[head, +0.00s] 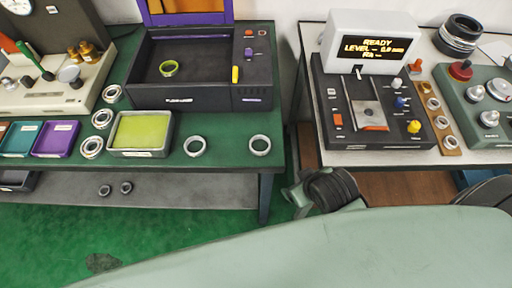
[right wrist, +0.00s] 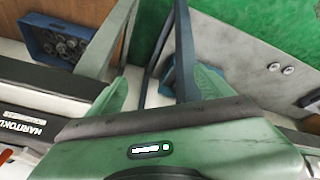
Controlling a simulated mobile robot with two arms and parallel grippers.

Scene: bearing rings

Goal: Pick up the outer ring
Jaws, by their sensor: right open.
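Two pale metal rings lie flat and apart near the front edge of the green table: one left of centre (head: 195,146) and one at the right (head: 260,145). Several similar rings lie farther left, by the yellow-green tray. I cannot tell from looks which one is the outer ring. Part of my right arm shows below the gap between the tables in the head view. My left gripper is out of view.
A yellow-green tray (head: 142,133) stands left of the front rings. The right table holds a gauge with a lit display (head: 373,46). Two small dark rings (head: 115,189) lie on the lower shelf. A blue bin (right wrist: 48,47) holds several parts.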

